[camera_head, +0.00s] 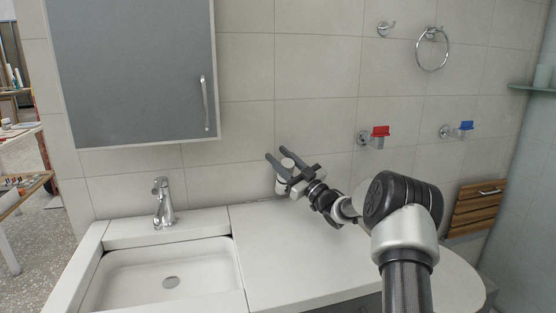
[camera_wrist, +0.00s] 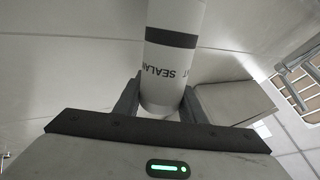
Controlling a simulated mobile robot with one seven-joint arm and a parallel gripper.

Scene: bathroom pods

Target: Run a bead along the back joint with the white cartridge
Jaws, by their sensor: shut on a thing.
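The white cartridge (camera_wrist: 170,60) fills the top middle of the wrist view, with a dark band and the word SEALANT on it. My gripper (camera_wrist: 160,105) is shut on it, one finger on each side. In the head view my gripper (camera_head: 282,163) is near the tiled wall, above the back of the white counter (camera_head: 290,255), and part of the cartridge (camera_head: 287,167) shows between the fingers. The back joint (camera_head: 250,203) runs where the counter meets the wall. The cartridge's nozzle is hidden, so I cannot tell whether it touches the joint.
A basin (camera_head: 170,275) with a chrome tap (camera_head: 163,203) lies left of the gripper. A grey wall cabinet (camera_head: 135,70) hangs above it. Red (camera_head: 380,131) and blue (camera_head: 466,126) handled valves stick out of the wall to the right. A wooden slatted piece (camera_head: 475,207) is at far right.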

